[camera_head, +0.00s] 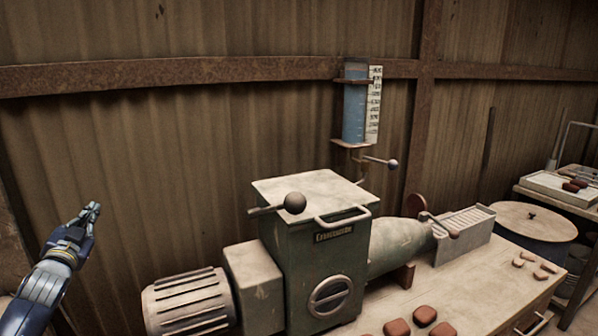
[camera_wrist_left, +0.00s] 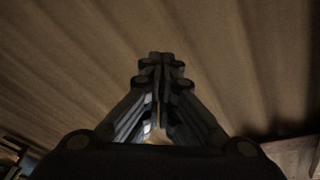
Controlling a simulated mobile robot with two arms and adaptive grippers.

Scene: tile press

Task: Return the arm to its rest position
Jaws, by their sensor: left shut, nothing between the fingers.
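My left gripper (camera_head: 90,212) is at the left of the head view, raised in front of the corrugated wall and left of the machine. Its fingers are shut and empty, and they touch nothing. In the left wrist view the closed fingers (camera_wrist_left: 160,62) point towards the wall panels. My left arm comes in from the lower left corner of the head view. My right gripper is not in view.
A green machine (camera_head: 320,250) with a ball-ended lever (camera_head: 294,203) stands on a wooden bench (camera_head: 470,285). Reddish pieces (camera_head: 424,315) lie on the bench. A blue-filled gauge (camera_head: 354,112) hangs on the wall (camera_head: 170,150). A lidded drum (camera_head: 535,222) stands at right.

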